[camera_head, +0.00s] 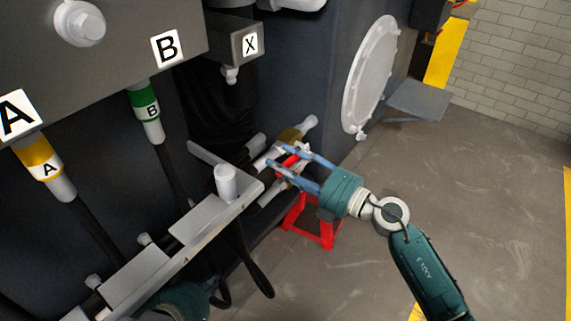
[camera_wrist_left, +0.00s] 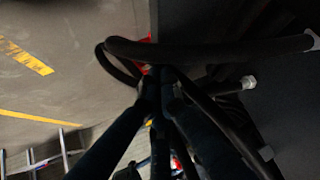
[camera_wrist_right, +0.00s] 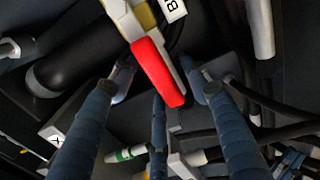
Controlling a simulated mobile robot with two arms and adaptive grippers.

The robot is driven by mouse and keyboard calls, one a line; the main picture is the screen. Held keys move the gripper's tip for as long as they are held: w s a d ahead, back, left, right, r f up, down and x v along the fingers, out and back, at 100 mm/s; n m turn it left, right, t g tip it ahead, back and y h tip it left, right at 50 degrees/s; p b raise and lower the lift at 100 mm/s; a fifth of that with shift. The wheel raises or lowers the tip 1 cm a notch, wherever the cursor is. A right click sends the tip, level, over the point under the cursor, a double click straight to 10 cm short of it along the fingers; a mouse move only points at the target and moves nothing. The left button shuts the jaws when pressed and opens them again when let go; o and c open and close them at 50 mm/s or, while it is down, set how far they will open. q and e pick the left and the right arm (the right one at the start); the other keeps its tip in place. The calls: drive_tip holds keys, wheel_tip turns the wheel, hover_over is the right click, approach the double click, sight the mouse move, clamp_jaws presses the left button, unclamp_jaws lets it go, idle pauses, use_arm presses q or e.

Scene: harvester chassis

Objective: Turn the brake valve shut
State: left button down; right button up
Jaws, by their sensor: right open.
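The brake valve's red handle (camera_head: 290,159) sits on a pipe with a yellow section (camera_head: 289,134) low on the dark chassis side. It shows large in the right wrist view as a red lever (camera_wrist_right: 158,72) on a pale and yellow body. My right gripper (camera_head: 277,157) is open, its blue fingers on either side of the handle; in the right wrist view the lever lies between the fingertips (camera_wrist_right: 157,78). Contact cannot be told. My left gripper is mostly hidden behind the metal rail in the head view; in the left wrist view its dark fingertips (camera_wrist_left: 158,86) are close together.
A metal rail (camera_head: 190,232) with a cylindrical post runs beside the right gripper. Black hoses (camera_wrist_left: 220,48) loop close to the left fingertips. A red stand (camera_head: 312,229) is under the right gripper. A round grey cover (camera_head: 370,75) is behind. The floor to the right is open.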

clamp_jaws()
